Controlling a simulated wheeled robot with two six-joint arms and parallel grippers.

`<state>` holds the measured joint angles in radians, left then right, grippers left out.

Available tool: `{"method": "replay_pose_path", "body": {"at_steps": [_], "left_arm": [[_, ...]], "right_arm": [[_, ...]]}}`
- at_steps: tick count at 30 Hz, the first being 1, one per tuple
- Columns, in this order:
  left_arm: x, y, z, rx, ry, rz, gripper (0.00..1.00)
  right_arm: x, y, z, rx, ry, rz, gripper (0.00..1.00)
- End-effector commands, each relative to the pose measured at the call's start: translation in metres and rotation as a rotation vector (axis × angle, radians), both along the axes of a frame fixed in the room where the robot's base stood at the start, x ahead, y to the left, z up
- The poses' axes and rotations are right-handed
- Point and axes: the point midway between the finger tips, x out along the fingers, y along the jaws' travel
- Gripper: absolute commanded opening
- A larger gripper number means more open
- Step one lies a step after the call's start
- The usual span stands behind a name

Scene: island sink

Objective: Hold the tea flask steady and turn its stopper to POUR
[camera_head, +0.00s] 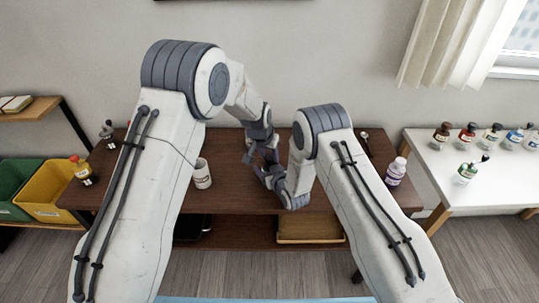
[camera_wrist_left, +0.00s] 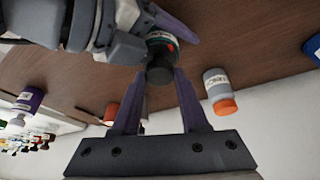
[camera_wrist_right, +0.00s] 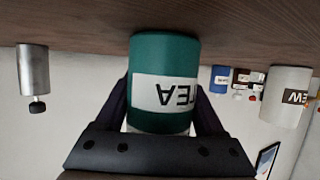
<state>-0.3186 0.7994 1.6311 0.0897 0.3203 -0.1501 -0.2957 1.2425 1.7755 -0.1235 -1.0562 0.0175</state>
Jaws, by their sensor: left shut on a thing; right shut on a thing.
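The green tea flask (camera_wrist_right: 165,60) has a white TEA label and appears upside down in the right wrist view. My right gripper (camera_wrist_right: 165,108) is shut on its body, one finger on each side. In the left wrist view the flask's top (camera_wrist_left: 160,40) shows small red and green marks around a black stopper (camera_wrist_left: 160,68). My left gripper (camera_wrist_left: 159,80) is shut on this stopper. I cannot read where the stopper points. In the head view my left gripper (camera_head: 259,156) and right gripper (camera_head: 268,173) meet over the brown table, and the arms hide the flask.
Several bottles stand on the white table (camera_head: 440,180).

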Motion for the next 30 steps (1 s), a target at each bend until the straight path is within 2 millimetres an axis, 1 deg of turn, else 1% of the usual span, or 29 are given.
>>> {"method": "replay_pose_path", "body": {"at_steps": [7, 21, 22, 24, 30], "left_arm": [[-0.0012, 0.0007, -0.0006, 0.002, 0.005, -0.063, 0.00], [-0.0013, 0.0007, -0.0007, 0.002, 0.003, -0.075, 0.00], [-0.0013, 0.0007, -0.0007, 0.002, 0.003, -0.075, 0.51], [-0.0011, 0.0007, -0.0006, 0.002, 0.003, -0.075, 0.74], [-0.0008, 0.0003, -0.0003, 0.002, 0.001, -0.075, 0.74]], "right_arm": [[0.0006, -0.0011, -0.0003, -0.001, 0.001, -0.003, 0.09], [0.0006, -0.0015, -0.0003, 0.000, 0.001, -0.004, 0.09], [0.0006, -0.0015, -0.0003, 0.000, 0.001, -0.004, 0.09], [0.0006, -0.0014, -0.0003, -0.001, 0.001, -0.003, 0.09], [0.0003, -0.0005, -0.0001, -0.001, 0.001, -0.001, 0.09]]}}
